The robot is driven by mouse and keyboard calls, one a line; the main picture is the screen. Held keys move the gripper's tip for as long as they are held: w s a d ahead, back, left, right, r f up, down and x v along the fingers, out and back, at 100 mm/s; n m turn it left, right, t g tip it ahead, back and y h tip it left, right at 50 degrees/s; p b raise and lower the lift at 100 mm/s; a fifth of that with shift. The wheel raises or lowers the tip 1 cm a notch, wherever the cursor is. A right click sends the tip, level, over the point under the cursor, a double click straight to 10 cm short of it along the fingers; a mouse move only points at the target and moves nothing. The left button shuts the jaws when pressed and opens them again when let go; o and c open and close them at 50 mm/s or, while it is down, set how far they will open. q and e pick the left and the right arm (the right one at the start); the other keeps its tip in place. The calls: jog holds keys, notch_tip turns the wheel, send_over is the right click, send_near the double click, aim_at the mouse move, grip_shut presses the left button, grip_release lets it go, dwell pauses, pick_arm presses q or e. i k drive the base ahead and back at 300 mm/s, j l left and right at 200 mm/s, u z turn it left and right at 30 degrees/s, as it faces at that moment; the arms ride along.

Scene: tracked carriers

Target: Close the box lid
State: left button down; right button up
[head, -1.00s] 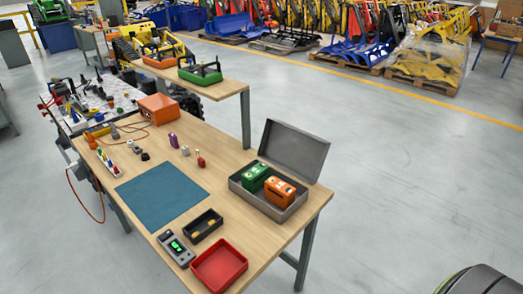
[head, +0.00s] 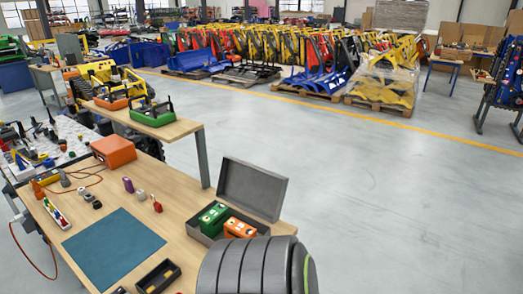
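The grey box (head: 196,228) stands at the right end of the wooden workbench. Its lid (head: 252,188) is open and tilts up and back from the box's far side. Inside the box sit a green block-shaped item (head: 214,217) and an orange one (head: 240,229), each with pale marks on top. A large dark ribbed arm part of mine covers the box's near right corner and the bench's front edge. Neither of my grippers shows in the head view.
A teal mat (head: 113,248), a black tray (head: 158,277), an orange case (head: 114,151) and several small items lie on the bench. A raised shelf (head: 165,130) stands behind. Open floor (head: 370,190) lies to the right of the bench.

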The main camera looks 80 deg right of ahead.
aim_at(260, 192)
jog(key=k+l, duration=0.15)
jog(key=l, duration=0.2)
jog(key=k+l, duration=0.1)
jog(key=l, duration=0.25)
jog(key=k+l, duration=0.15)
jog(key=l, duration=0.25)
jog(key=k+l, duration=0.1)
jog(key=l, duration=0.25)
jog(key=k+l, duration=0.15)
jog(key=l, duration=0.2)
jog(key=k+l, duration=0.1)
jog(key=l, duration=0.25)
